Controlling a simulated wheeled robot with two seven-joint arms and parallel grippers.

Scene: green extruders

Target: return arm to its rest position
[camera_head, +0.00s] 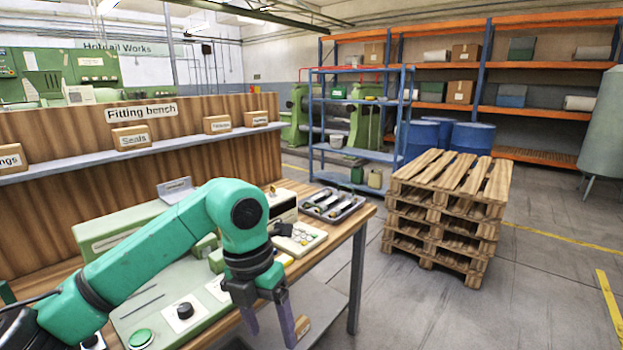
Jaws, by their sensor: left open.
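My left arm (140,258) is green and comes in from the lower left, bent at a raised elbow-like joint. My left gripper (268,322) points down, with its two purple-grey fingers apart and nothing between them. It hangs in front of the near edge of the wooden workbench (352,226), close to the green machine panel (158,305). My right arm and gripper do not show.
Stacked wooden pallets (446,210) stand to the right. Open floor (540,290) lies at the lower right.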

